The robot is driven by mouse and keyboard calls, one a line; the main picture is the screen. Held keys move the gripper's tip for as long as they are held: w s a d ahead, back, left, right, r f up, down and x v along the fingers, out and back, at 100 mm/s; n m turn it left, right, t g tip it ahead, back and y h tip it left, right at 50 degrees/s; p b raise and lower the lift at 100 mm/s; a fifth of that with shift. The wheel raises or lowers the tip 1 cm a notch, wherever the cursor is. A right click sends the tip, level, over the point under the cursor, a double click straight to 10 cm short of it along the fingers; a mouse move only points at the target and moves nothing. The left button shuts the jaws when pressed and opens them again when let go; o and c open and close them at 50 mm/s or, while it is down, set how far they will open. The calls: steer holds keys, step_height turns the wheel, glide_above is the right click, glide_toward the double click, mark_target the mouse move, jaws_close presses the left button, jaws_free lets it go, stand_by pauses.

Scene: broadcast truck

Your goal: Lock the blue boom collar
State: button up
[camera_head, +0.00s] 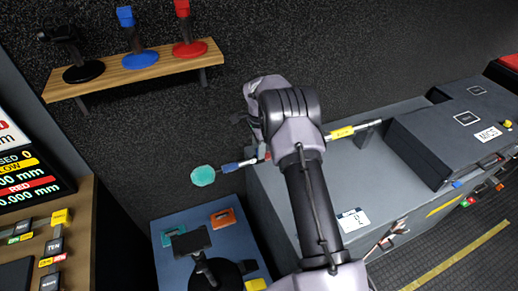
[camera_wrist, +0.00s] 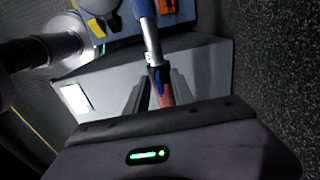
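The boom pole (camera_head: 365,126) lies along the grey case and sticks out past its left edge, ending in a round teal head (camera_head: 203,176). A blue sleeve (camera_head: 230,167) sits near that head; the wrist view shows blue at the top (camera_wrist: 143,8). Further along is a dark collar with blue (camera_wrist: 156,76) and red (camera_wrist: 166,96) parts. A yellow collar (camera_head: 341,132) sits to the right. My gripper (camera_wrist: 158,80) has its dark fingers apart, either side of the blue-and-red part. I cannot tell whether they touch it. My arm hides part of the pole in the head view.
The grey case (camera_head: 280,205) stands under the pole, with a dark box (camera_head: 440,140) on its right. A blue table (camera_head: 170,262) with an orange item (camera_head: 223,218) is lower left. A wooden shelf (camera_head: 110,77) with coloured stands is on the wall.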

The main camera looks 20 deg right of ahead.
steer(key=shift+r, duration=0.1)
step_height(320, 180, up, 17)
steer(key=p, duration=0.3)
steer(key=shift+r+p, duration=0.15)
steer(key=shift+p, duration=0.25)
steer(key=shift+w, duration=0.1)
